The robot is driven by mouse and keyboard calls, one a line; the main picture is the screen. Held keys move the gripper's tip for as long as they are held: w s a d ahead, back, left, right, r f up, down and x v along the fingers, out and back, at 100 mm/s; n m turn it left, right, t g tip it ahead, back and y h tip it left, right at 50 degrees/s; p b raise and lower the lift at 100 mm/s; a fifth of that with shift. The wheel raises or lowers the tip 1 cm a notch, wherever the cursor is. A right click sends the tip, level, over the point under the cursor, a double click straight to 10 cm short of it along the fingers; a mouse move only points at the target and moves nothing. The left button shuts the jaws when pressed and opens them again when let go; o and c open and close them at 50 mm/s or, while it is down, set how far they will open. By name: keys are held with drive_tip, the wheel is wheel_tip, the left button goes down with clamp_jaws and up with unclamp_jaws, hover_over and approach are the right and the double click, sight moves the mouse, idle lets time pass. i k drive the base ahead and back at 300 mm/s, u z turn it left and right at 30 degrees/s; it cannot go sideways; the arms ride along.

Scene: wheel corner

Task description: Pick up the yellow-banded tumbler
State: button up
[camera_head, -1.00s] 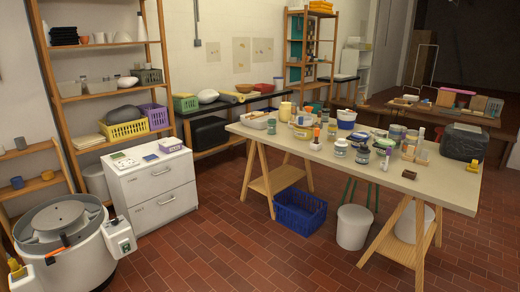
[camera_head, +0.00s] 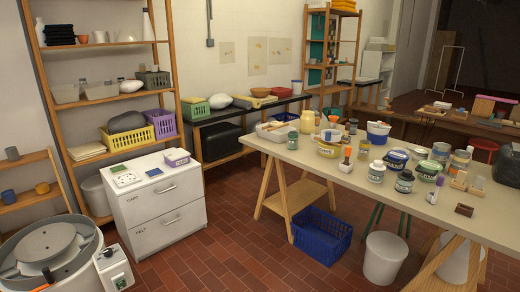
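I cannot single out a tumbler with a clear yellow band. A yellow jar (camera_head: 307,121) stands upright at the far left of the long table (camera_head: 400,190), behind a wide white tub with a yellowish label (camera_head: 328,149). A small yellow-ochre cup (camera_head: 42,188) stands on the low wooden shelf at the left, near a blue cup (camera_head: 9,196). A small pale cup (camera_head: 297,86) stands on the dark wall bench; its markings are too small to read. My gripper is not in view.
Several jars and bottles crowd the long table. A white drawer cabinet (camera_head: 165,212) and a pottery wheel (camera_head: 45,255) stand at the left. A blue crate (camera_head: 322,238) and a white bucket (camera_head: 384,260) are on the floor. The brick floor (camera_head: 235,255) between cabinet and table is free.

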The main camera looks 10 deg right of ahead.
sight(363, 152)
drive_tip(key=u, duration=0.05)
drive_tip(key=i, duration=1.5)
